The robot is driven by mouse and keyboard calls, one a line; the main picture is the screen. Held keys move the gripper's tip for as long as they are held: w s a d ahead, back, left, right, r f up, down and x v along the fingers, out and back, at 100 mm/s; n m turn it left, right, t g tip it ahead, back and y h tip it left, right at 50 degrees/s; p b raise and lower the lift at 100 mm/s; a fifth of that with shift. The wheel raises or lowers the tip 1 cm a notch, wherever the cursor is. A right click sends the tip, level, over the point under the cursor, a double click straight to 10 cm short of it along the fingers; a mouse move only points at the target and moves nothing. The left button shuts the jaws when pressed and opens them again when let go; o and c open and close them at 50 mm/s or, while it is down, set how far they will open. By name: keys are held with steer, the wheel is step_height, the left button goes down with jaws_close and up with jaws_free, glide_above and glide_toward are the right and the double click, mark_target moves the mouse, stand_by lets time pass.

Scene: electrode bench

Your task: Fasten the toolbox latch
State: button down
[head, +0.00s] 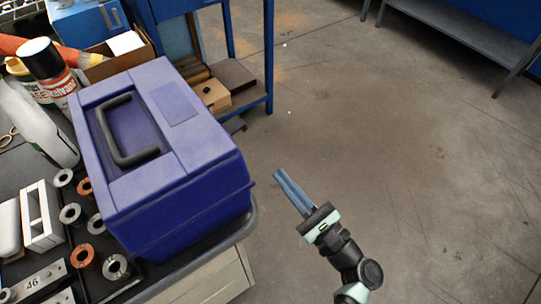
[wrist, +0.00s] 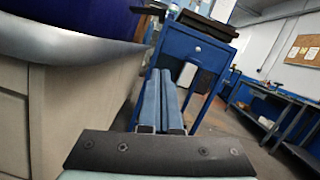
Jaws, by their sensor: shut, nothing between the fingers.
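The blue toolbox (head: 190,185) stands on the bench with its lid down and its dark handle (head: 125,130) lying on the lid. A corner of it also shows at the top left of the wrist view (wrist: 85,18). I cannot make out the latch in either view. My gripper (head: 278,174) is shut and empty, to the right of the toolbox and apart from it, out past the bench edge over the floor. In the wrist view its blue fingers (wrist: 158,75) lie together, to the right of the bench side and below the toolbox's level.
The bench's rounded grey edge (wrist: 60,42) is close on the left of my gripper. Spray cans (head: 45,68), metal rings (head: 85,256) and a white block (head: 40,215) crowd the bench. A blue workbench (wrist: 195,50) stands ahead. Open floor (head: 400,170) lies to the right.

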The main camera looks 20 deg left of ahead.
mark_target(229, 131)
steer(key=w+a+r, duration=0.4)
steer(key=a+r, duration=0.2)
steer(key=a, duration=0.2)
steer(key=shift+w, duration=0.1)
